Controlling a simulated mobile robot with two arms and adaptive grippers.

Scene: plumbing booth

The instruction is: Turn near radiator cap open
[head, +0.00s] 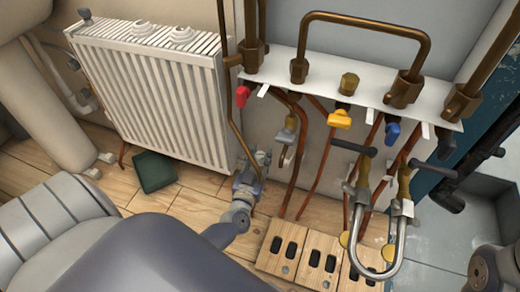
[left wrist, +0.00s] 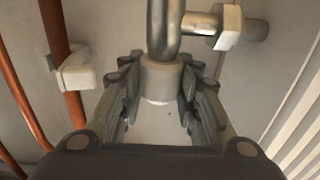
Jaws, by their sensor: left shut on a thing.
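The near radiator cap, a pale grey cylinder (left wrist: 162,78), sits between the finger pads of my left gripper (head: 248,176) in the left wrist view. A shiny metal pipe (left wrist: 165,28) meets the cap's far end. In the head view my left gripper is low beside the right end of the white ribbed radiator (head: 150,90), and its fingers hide most of the cap. The gripper is shut on the cap. My right gripper does not show.
Copper pipes and a white shelf (head: 300,65) with red (head: 242,96), yellow (head: 340,118) and blue (head: 392,131) handles stand to the right. Wooden blocks with dark slots (head: 315,258) and a dark green block (head: 154,171) are on the plank floor.

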